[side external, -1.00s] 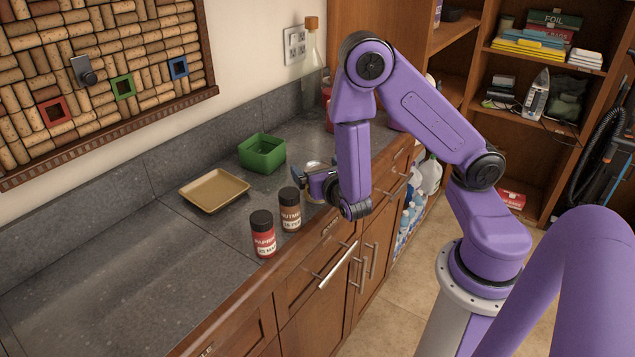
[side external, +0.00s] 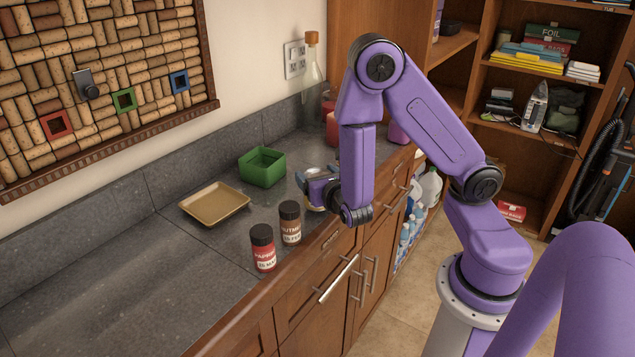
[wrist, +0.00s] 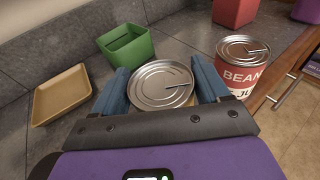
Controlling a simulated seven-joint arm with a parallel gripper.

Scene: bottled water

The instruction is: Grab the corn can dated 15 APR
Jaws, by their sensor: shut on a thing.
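My gripper (wrist: 163,84) is shut on a metal can (wrist: 162,86). Its two blue fingers press the can's left and right sides, and its ribbed lid faces the wrist camera. The can's label and date are hidden, so I cannot tell its contents. A second can, with a red and white label reading "BEAN" (wrist: 240,80), stands just to the right in the wrist view, apart from the fingers. In the side view my gripper (side external: 316,190) is at the counter's front part, with the held can's lid (side external: 315,172) partly showing behind it.
A green square bowl (side external: 262,170) and a tan tray (side external: 214,203) lie left of my gripper. Red containers (wrist: 233,12) stand farther back. The counter's left part is clear.

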